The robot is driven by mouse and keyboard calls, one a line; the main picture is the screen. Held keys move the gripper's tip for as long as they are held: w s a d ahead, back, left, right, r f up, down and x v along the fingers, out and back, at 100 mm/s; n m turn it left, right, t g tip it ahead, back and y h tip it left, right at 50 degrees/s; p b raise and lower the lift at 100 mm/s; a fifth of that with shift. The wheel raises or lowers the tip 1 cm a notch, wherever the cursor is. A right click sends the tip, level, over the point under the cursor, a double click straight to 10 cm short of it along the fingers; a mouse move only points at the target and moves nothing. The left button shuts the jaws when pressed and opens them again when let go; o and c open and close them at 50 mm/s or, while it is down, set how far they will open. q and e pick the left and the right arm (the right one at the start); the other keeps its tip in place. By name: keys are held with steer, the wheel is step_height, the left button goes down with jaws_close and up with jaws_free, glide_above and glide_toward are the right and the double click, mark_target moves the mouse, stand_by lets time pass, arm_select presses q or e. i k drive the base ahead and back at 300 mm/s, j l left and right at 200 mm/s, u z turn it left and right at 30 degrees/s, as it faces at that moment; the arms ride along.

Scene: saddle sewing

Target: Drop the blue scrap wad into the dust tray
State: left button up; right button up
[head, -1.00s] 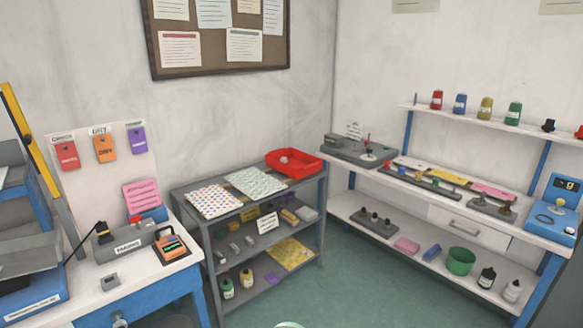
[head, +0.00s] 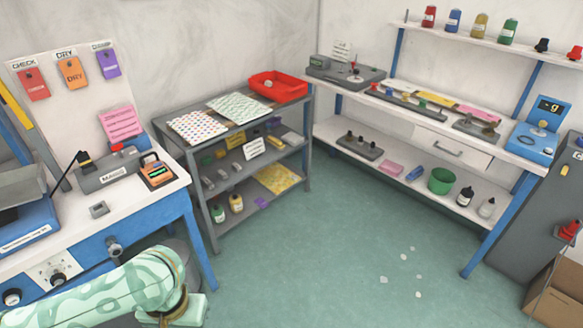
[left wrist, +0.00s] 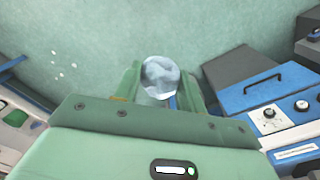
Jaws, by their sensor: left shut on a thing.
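My left gripper (left wrist: 161,88) is shut on the pale blue, crumpled scrap wad (left wrist: 160,76), which shows between its two green fingers in the left wrist view. Bare floor shows beyond the wad. In the head view my left arm comes in at the bottom left, and the wad cannot be made out there. A red open tray (head: 287,94), which may be the dust tray, stands on top of the grey shelf rack by the back corner. A small pale round thing (head: 268,84) lies in it. My right gripper is out of view.
The grey rack (head: 215,240) also bears two patterned sheets (head: 238,107). A blue-and-white workbench (head: 95,245) stands at the left, close to my arm. A long bench (head: 400,113) runs along the right wall. Green floor (head: 330,255) between them is mostly clear, with several pale scraps.

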mark_target(265, 95)
steer(key=i+z, duration=0.1)
steer(key=i, duration=1.45)
